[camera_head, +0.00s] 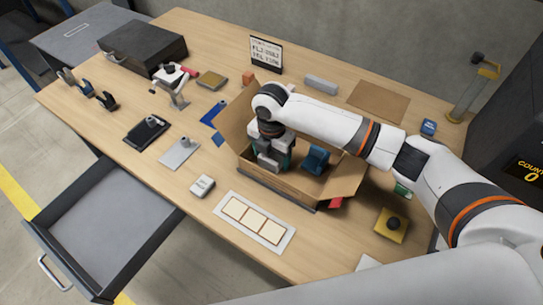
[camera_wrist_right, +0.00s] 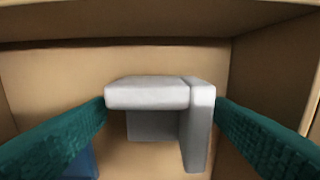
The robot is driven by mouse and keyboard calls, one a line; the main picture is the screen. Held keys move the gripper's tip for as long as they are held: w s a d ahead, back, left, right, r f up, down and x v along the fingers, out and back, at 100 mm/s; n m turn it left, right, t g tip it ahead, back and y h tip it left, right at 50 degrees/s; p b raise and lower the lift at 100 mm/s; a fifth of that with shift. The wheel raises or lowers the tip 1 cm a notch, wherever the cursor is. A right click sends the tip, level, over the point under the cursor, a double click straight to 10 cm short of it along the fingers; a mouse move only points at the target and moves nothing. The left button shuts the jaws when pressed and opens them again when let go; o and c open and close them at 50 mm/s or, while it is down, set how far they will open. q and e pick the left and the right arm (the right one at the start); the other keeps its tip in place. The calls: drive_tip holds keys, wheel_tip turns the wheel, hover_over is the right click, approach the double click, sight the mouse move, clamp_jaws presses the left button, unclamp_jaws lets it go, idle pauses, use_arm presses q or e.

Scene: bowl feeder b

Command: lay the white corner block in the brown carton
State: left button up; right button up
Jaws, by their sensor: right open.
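The brown carton (camera_head: 347,181) stands open on the table with its flaps spread. My right gripper (camera_head: 275,160) reaches down into it from above. In the right wrist view the white corner block (camera_wrist_right: 150,95), an L-shaped light grey-white piece, lies between the two teal fingers (camera_wrist_right: 160,125), with the carton's walls around it. The fingers are open, one on each side close to the block; whether they touch it I cannot tell. In the head view the block is mostly hidden by the gripper. My left gripper is not in view.
A blue part (camera_head: 315,158) sits in the carton beside my right gripper. A white tray with pale panels (camera_head: 254,221) lies in front of the carton, and a yellow button box (camera_head: 391,225) stands to its right. An open grey drawer (camera_head: 100,220) juts out at the left.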

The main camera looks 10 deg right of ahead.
wheel_tip(320, 180, up, 11)
drive_tip(key=b, duration=0.1)
idle(0.7)
